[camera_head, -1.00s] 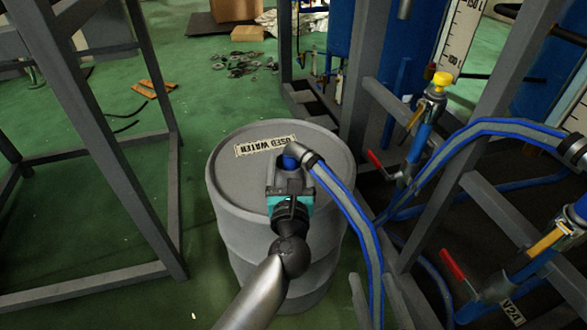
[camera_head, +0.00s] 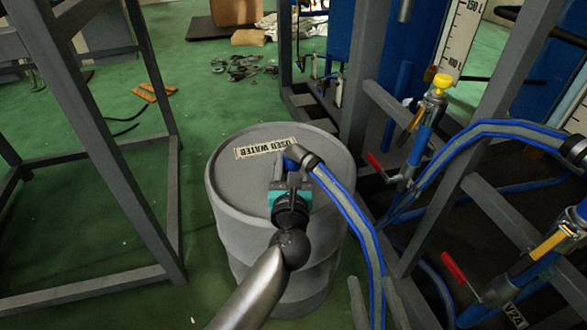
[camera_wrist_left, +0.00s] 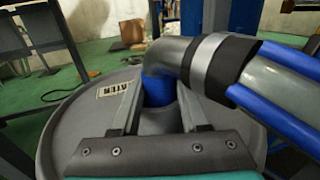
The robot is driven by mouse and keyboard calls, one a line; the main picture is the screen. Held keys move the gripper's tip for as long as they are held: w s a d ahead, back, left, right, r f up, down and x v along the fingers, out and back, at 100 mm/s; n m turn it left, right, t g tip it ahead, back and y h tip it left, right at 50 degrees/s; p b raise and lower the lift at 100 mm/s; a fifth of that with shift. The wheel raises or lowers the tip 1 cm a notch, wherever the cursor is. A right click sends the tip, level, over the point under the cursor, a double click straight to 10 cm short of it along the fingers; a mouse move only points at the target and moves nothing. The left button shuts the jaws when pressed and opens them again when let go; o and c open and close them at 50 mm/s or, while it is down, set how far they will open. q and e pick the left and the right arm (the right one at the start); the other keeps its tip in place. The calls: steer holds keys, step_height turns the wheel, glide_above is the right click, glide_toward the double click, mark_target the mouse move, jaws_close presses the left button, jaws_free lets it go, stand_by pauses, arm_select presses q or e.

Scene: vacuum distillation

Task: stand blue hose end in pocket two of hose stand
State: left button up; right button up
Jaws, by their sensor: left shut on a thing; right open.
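My left gripper (camera_head: 289,172) is shut on the blue hose end (camera_head: 292,160), over the top of the grey drum. In the left wrist view, the blue hose end (camera_wrist_left: 159,90) sits between the two fingers (camera_wrist_left: 158,112). Above it, a grey elbow (camera_wrist_left: 205,58) with a black and silver collar bends to the right into the blue-striped hose (camera_wrist_left: 285,85). The hose (camera_head: 350,205) runs down to the right in the head view. The lower tip of the blue end is hidden. I cannot pick out the hose stand for certain. My right gripper is not in view.
The grey drum (camera_head: 232,183), labelled USED WATER, stands below the gripper. Grey frame posts (camera_head: 130,160) rise at the left. At the right are frame beams, a yellow-capped valve (camera_head: 437,88), red-handled valves and another blue-striped hose (camera_head: 480,130).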

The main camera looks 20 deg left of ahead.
arm_select(q)
jaws_close()
steer(key=shift+r, duration=0.25)
stand_by(0.4)
